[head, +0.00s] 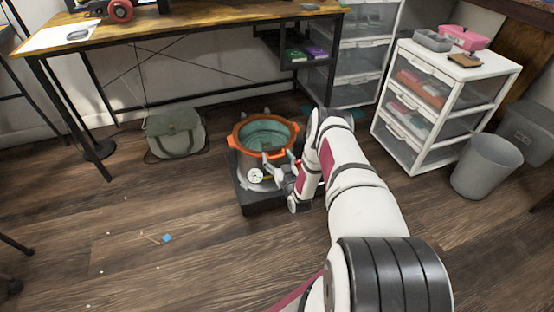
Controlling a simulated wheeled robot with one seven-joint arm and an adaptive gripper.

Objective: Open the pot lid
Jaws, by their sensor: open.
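An orange pot (243,157) stands on a dark, low base (262,203) on the floor, near the middle of the head view. A round teal area (265,131) shows inside its orange rim. I cannot tell whether this is a see-through lid or the pot's inside. Orange handles stick out at the rim, and a white dial gauge (255,176) sits at the front. My gripper (277,169) is open at the pot's front right side, close to the gauge. My arm hides part of the pot's right side, and I cannot tell if the fingers touch anything.
A wooden desk (180,22) stands behind the pot, with a grey-green bag (176,132) below it. White drawers (440,105) and a grey bin (486,167) stand on the right. The floor at front left is mostly clear, with a small blue piece (167,238) and scraps.

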